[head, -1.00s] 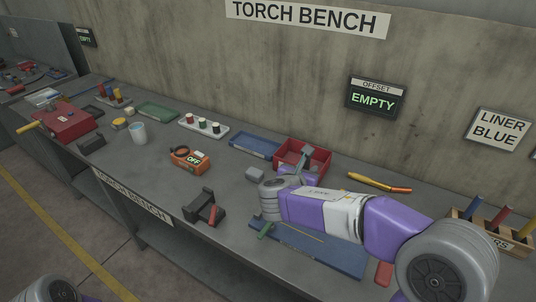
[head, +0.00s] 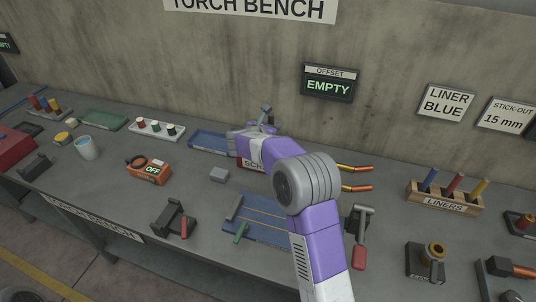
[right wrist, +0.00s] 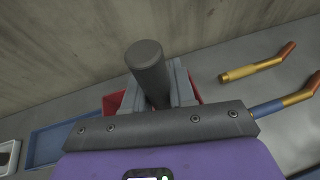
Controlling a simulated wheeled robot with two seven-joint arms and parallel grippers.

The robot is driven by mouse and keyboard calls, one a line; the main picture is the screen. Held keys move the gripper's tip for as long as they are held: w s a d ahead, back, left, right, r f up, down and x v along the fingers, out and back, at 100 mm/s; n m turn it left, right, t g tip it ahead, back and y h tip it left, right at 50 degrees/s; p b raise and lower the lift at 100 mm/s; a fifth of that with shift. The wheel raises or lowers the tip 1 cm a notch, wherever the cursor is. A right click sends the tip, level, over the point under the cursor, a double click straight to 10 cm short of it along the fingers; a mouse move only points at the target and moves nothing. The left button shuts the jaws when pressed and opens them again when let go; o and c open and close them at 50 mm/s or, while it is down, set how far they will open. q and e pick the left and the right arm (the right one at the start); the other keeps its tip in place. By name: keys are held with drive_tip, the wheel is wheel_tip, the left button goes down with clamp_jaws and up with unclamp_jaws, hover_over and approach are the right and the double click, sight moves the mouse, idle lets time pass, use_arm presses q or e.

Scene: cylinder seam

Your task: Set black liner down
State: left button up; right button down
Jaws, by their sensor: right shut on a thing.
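The black liner (right wrist: 148,66) is a dark cylinder standing up between the grey jaws of my right gripper (right wrist: 160,88) in the right wrist view. The jaws are shut on it. In the head view the right gripper (head: 264,118) is at the back of the bench, over the red bin, whose red walls (right wrist: 112,103) show beside the jaws in the wrist view. My purple arm hides most of the bin in the head view, and the liner's lower end cannot be made out. My left gripper is out of view.
A blue tray (head: 208,141) lies left of the bin. Bent copper torch necks (head: 345,188) lie to its right. A wooden rack (head: 440,203) holds blue, red and yellow liners. A blue mat (head: 262,231) and a black bracket (head: 172,217) are in front.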

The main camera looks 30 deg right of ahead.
wheel_tip(320, 180, down, 9)
drive_tip(key=shift+r+b, duration=0.1)
drive_tip(key=shift+b, duration=0.9)
drive_tip(key=shift+f, duration=0.25)
drive_tip(key=c, duration=0.9)
unclamp_jaws()
drive_tip(key=shift+c, duration=0.2)
drive_tip(key=shift+r, duration=0.1)
drive_tip(key=shift+a+r, duration=0.1)
drive_tip(key=shift+r, duration=0.1)
drive_tip(key=p+v, duration=0.1)
drive_tip(key=v, duration=1)
drive_tip(key=shift+s+a, duration=0.2)
drive_tip(key=shift+a, duration=0.1)
